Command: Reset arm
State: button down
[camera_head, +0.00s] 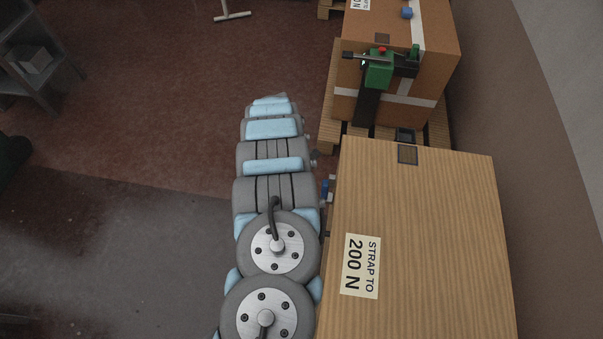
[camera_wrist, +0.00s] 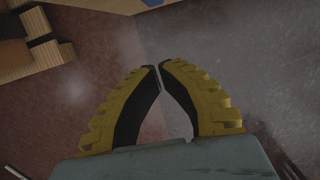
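My arm (camera_head: 272,170) reaches forward from the bottom of the head view, left of the cardboard boxes. My gripper itself is not visible in the head view. In the wrist view my gripper (camera_wrist: 160,66) has two yellow and black fingers. Their tips come together with nothing visible between them, and a narrow empty wedge shows below the tips. Bare floor lies beyond the fingertips.
A large box (camera_head: 430,240) labelled "STRAP TO 200 N" stands close along my arm's right side. Another box (camera_head: 440,60) stands on a wooden pallet (camera_head: 328,125), with a green strapping tool (camera_head: 378,72) against it. Grey shelving (camera_head: 40,55) is far left.

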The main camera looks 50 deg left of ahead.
jog(key=shift+v, duration=1.45)
